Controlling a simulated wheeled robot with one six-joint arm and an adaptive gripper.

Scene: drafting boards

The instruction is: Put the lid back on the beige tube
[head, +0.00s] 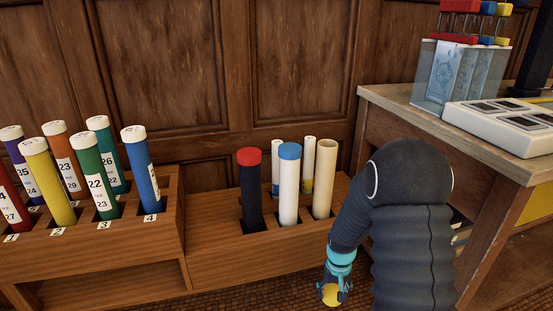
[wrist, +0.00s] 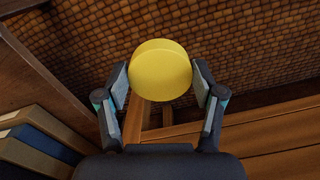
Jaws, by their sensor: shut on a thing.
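The beige tube (head: 325,178) stands upright in the lower wooden rack, at the right of its front row, and its top is open. My gripper (head: 332,291) is shut on a yellow round lid (head: 331,295), low in front of the rack's right end and below the tube's top. In the wrist view, the lid (wrist: 161,70) sits between the two fingers of my gripper (wrist: 160,80), over the brown woven floor. The beige tube cannot be made out in the wrist view.
A black tube with a red lid (head: 250,157) and a white tube with a blue lid (head: 289,151) stand left of the beige tube. Two thinner tubes stand behind. A numbered rack (head: 90,250) is at left. A wooden table (head: 400,105) stands at right, close to my arm.

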